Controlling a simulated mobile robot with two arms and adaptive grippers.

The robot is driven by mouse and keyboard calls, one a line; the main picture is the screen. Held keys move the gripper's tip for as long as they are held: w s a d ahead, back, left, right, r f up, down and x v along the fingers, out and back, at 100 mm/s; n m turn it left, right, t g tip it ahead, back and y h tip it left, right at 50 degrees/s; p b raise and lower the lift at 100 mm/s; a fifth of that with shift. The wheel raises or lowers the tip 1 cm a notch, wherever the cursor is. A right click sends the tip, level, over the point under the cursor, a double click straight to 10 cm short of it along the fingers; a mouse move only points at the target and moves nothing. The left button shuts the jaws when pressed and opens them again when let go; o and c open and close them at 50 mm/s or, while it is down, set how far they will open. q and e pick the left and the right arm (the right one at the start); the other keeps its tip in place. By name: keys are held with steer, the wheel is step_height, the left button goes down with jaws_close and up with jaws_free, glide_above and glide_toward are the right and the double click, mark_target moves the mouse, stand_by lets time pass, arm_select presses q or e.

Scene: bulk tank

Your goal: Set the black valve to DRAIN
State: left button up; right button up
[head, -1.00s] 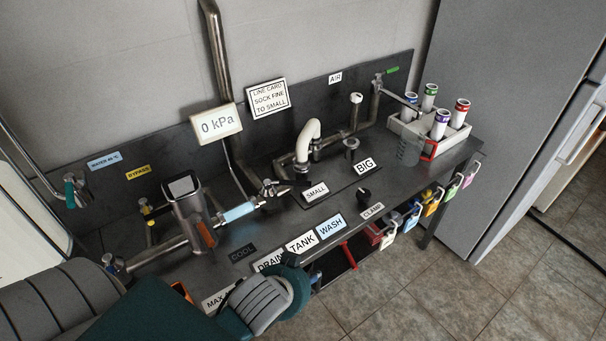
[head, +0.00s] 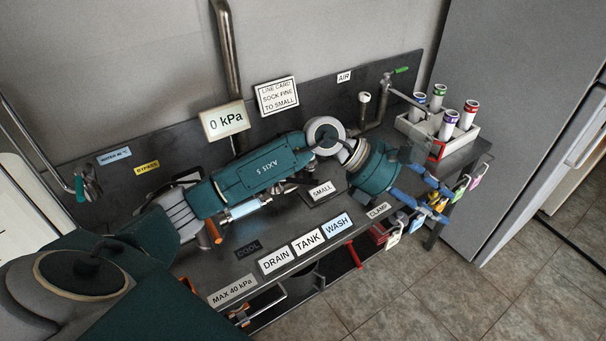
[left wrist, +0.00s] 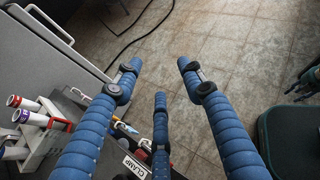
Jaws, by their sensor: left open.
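The DRAIN label (head: 275,260) lies on the front of the dark bench (head: 222,272), with the TANK label (head: 307,240) and WASH label (head: 337,224) in a row to its right. The black valve cannot be made out now; my left arm covers the pipework behind these labels. My left gripper (head: 441,197) reaches over the bench's front right, past the CLAMP label (head: 378,210), near the hanging padlocks. Its blue fingers are spread and empty. In the left wrist view the open fingers (left wrist: 160,75) point over the floor.
A white rack (head: 452,140) with several capped tubes stands at the bench's right end, close to my left gripper. Coloured padlocks (head: 437,200) hang on the front edge. A grey cabinet (head: 520,100) stands right.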

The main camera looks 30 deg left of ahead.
arm_select(q)
steer(key=w+a+f+m+y, duration=0.1)
steer(key=w+a+f+y, duration=0.2)
steer(key=a, duration=0.6)
steer(key=g+y, duration=0.2)
steer(key=y, duration=0.7)
glide_toward(302, 181)
steer(key=shift+n, duration=0.3)
steer(key=f+p, duration=0.1)
steer(key=f, duration=0.1)
steer(key=w+f, duration=0.1)
steer(key=f, duration=0.2)
steer(key=w+f+p, duration=0.1)
steer(key=f, duration=0.1)
steer(key=shift+w+a+f+p, duration=0.25)
steer(key=shift+a+f+p, duration=0.1)
steer(key=shift+f, duration=0.05)
steer(key=shift+c, duration=0.5)
jaws_close()
